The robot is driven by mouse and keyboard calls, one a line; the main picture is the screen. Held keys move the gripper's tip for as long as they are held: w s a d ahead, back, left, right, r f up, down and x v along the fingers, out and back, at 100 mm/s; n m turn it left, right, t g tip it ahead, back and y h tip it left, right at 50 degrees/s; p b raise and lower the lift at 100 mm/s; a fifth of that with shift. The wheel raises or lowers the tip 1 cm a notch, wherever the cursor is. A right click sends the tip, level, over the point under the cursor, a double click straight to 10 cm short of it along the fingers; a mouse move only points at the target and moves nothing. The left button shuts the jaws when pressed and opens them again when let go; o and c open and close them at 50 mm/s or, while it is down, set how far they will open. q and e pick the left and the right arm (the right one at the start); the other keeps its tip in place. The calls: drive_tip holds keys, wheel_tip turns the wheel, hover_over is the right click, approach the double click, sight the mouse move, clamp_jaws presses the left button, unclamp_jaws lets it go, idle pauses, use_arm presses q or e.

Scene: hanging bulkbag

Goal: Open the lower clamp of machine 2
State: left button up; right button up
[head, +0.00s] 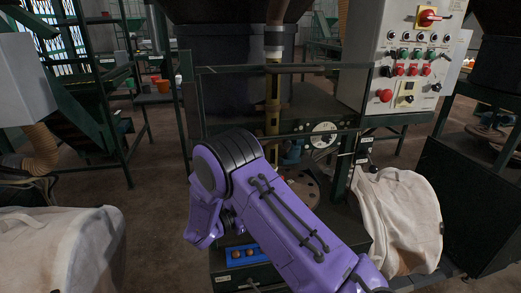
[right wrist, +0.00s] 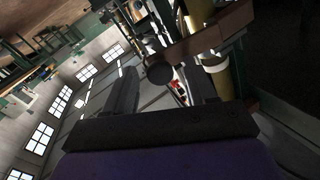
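In the head view my purple right arm (head: 290,215) comes in from the lower right and bends in front of the machine (head: 240,75). Its gripper is hidden behind the arm there. In the right wrist view my right gripper (right wrist: 163,74) has its two dark fingers wide apart. A dark round knob-like end (right wrist: 159,72) shows between or just beyond the fingertips, with a brown bar (right wrist: 212,30) running up right from it. I cannot tell whether they touch. A yellowish vertical tube (head: 272,105) stands at the machine's middle. I cannot clearly identify the lower clamp. My left gripper is out of view.
A control panel (head: 415,50) with a red switch and buttons stands at upper right. A round dial (head: 323,134) sits beside the tube. Pale fabric bags stand at lower left (head: 60,255) and right (head: 400,225). Dark rails cross the machine. Floor at left is open.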

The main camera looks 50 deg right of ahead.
drive_tip(key=b+v, duration=0.3)
drive_tip(key=v, duration=0.7)
drive_tip(key=shift+a, duration=0.3)
drive_tip(key=shift+w, duration=0.1)
